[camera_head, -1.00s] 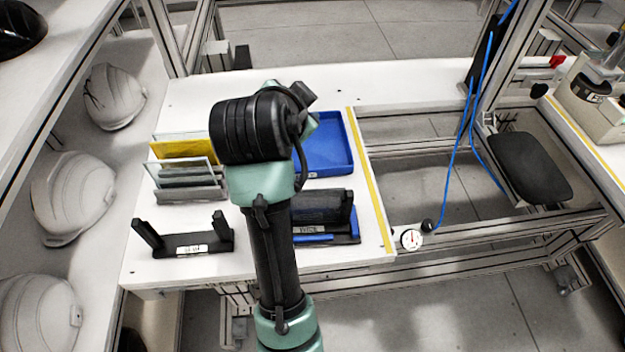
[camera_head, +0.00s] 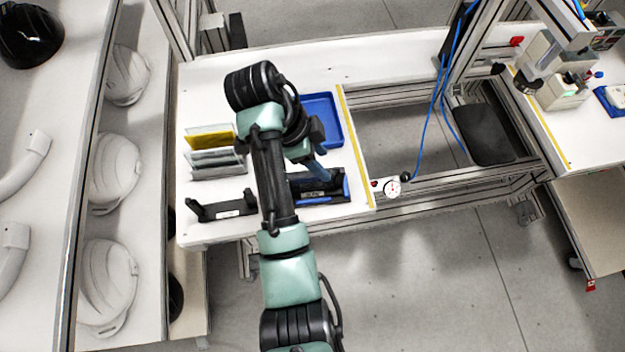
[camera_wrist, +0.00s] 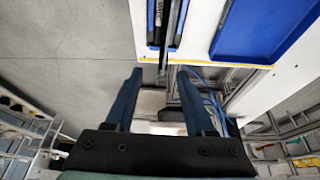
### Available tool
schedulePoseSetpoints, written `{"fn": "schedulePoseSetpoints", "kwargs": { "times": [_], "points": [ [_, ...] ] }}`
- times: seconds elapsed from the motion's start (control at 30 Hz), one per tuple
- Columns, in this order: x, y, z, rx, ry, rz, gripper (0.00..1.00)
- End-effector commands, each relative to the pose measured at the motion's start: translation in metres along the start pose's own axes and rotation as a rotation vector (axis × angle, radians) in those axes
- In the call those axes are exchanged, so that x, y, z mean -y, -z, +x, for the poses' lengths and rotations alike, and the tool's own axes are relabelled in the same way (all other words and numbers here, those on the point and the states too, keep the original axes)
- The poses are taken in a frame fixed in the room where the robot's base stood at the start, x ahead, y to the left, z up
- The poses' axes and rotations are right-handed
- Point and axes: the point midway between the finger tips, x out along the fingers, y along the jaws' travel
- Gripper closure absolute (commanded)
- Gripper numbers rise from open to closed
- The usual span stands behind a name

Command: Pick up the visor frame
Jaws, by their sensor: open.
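I cannot tell for sure which piece is the visor frame. A black U-shaped holder (camera_head: 222,208) with a white label stands at the front left of the white bench. A black and blue fixture (camera_head: 330,190) stands to its right, partly behind my arm; it also shows at the top of the wrist view (camera_wrist: 176,32). My gripper (camera_head: 318,172) is over this fixture in the head view, its blue fingers pointing down. Any contact with the fixture cannot be made out.
A rack of upright panels (camera_head: 212,158), one yellow, stands left of my arm. A blue tray (camera_head: 335,130) lies behind the fixture. A yellow strip (camera_head: 354,145) marks the bench's right edge, beside an open gap. White helmet shells (camera_head: 112,165) fill the left shelf.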

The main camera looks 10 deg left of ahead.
Motion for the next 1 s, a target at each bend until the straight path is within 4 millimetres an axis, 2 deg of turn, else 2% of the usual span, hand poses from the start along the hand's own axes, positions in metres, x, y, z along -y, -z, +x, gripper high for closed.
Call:
{"fn": "schedulePoseSetpoints", "kwargs": {
  "times": [0.03,0.1,0.27,0.53,0.83,1.0],
  "points": [
    [-0.002,-0.001,0.013,0.000,-0.006,0.000,0.45],
    [-0.001,0.000,0.025,0.000,-0.005,0.000,0.45],
    [0.000,0.000,0.049,0.001,-0.002,0.000,0.45],
    [0.002,-0.003,0.067,0.001,0.000,-0.003,0.45],
    [0.005,-0.007,0.104,0.001,0.000,-0.002,0.45],
    [0.006,-0.007,0.111,0.001,0.002,-0.002,0.45]
  ]
}}
